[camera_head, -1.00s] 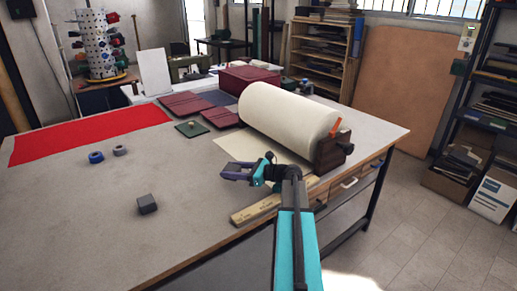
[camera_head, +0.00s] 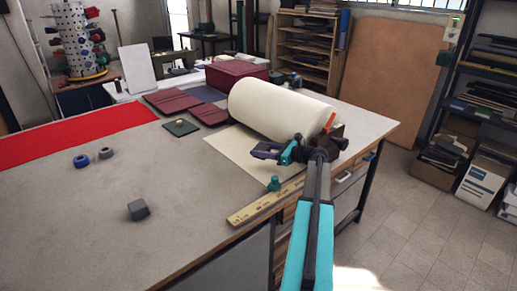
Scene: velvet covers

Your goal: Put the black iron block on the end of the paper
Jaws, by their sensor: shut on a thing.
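My gripper (camera_head: 266,152) is over the cream paper (camera_head: 228,152), in front of the paper roll (camera_head: 282,108). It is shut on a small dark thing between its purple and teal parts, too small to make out. I cannot tell whether this thing touches the paper. The paper lies flat from the roll toward the table's front edge, partly behind my gripper. A dark grey block (camera_head: 138,210) sits on bare table at the left front, well apart from the paper and my gripper.
Red cloth (camera_head: 75,135), a blue ring (camera_head: 81,161), a grey ring (camera_head: 105,153) and a green piece (camera_head: 181,127) lie on the table (camera_head: 190,230). Its left front is mostly clear.

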